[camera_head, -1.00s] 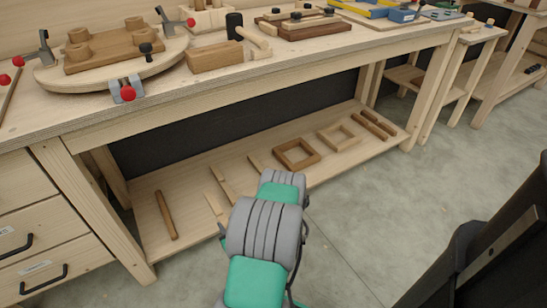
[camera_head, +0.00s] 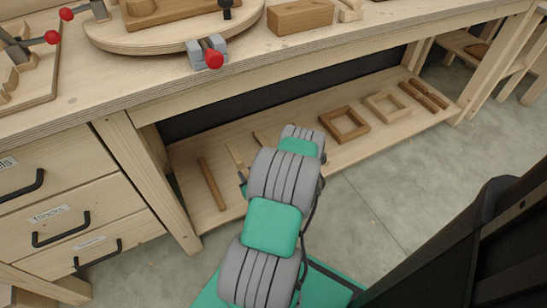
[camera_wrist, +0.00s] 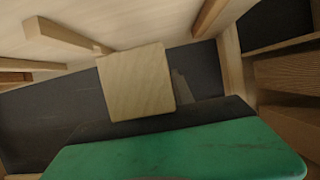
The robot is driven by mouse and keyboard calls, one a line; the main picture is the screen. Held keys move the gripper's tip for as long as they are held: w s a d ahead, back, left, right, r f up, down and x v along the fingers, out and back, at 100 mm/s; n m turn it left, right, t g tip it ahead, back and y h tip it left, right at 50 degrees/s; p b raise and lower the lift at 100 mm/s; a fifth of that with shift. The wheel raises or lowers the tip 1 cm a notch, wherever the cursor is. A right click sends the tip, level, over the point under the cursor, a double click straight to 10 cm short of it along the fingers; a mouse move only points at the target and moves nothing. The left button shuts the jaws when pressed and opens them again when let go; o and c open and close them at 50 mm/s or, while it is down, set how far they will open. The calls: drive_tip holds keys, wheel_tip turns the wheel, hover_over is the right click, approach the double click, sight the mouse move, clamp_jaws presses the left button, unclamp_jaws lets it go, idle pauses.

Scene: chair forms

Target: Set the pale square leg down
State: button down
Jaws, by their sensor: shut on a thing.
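In the wrist view the pale square leg (camera_wrist: 137,82) shows its square end toward the camera, just beyond the dark edge of my gripper (camera_wrist: 150,118). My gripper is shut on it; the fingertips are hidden. In the head view my arm reaches down to the bench's lower shelf (camera_head: 375,142), and its links hide my gripper and the held leg. I cannot tell whether the leg touches the shelf.
On the shelf a brown round-edged bar (camera_head: 211,184) lies left of my arm, with pale strips (camera_head: 236,158) beside it. A brown frame (camera_head: 344,124) and a pale frame (camera_head: 387,107) lie to the right. The bench top overhangs the shelf.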

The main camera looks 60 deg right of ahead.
drive_tip(key=w+d+f+b, duration=0.1)
drive_tip(key=d+f, duration=0.1)
drive_tip(key=d, duration=0.1)
drive_tip(key=d+f+b, duration=0.2)
drive_tip(key=d+f, duration=0.1)
drive_tip(key=w+d+f+b, duration=0.1)
drive_tip(key=d+f+b, duration=0.1)
drive_tip(key=d+f, duration=0.1)
drive_tip(key=shift+w+d+f, duration=0.1)
drive_tip(key=shift+w+d, duration=0.2)
drive_tip(key=shift+d, duration=0.2)
drive_tip(key=shift+d+f+b, duration=0.2)
drive_tip(key=shift+f+b, duration=0.25)
drive_tip(key=shift+f, duration=0.45)
drive_tip(key=shift+d+f+b, duration=0.15)
drive_tip(key=shift+f+b, duration=0.25)
drive_tip(key=shift+f, duration=0.5)
drive_tip(key=shift+f, duration=0.15)
drive_tip(key=c, duration=1.1)
unclamp_jaws()
